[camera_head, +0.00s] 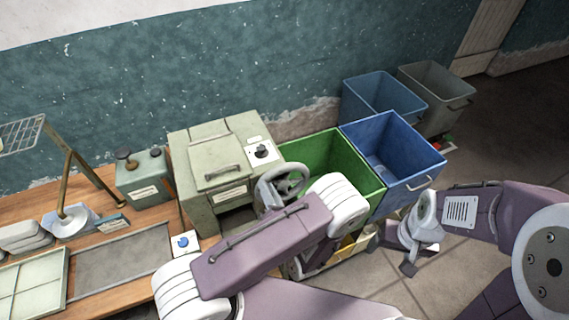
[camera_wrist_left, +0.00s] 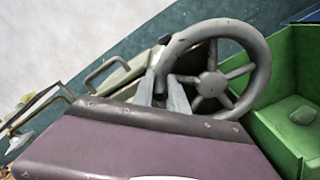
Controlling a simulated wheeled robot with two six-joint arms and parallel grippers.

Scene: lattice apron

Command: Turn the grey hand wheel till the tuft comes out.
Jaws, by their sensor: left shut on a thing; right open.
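The grey hand wheel (camera_head: 284,168) stands at the front right of a pale green cabinet (camera_head: 222,160). In the left wrist view the spoked wheel (camera_wrist_left: 210,84) fills the upper middle. My left gripper (camera_wrist_left: 163,94) is shut on the left part of its rim. In the head view my own arm hides that grip and part of the wheel. My right gripper (camera_head: 394,256) is open and empty above the floor at the right, apart from the wheel. I cannot make out a tuft in either view.
A blue bin (camera_head: 393,140) and more bins stand behind and right. A wooden bench (camera_head: 130,222) at left holds a tray, a green canister (camera_head: 144,180) and a lamp-like stand.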

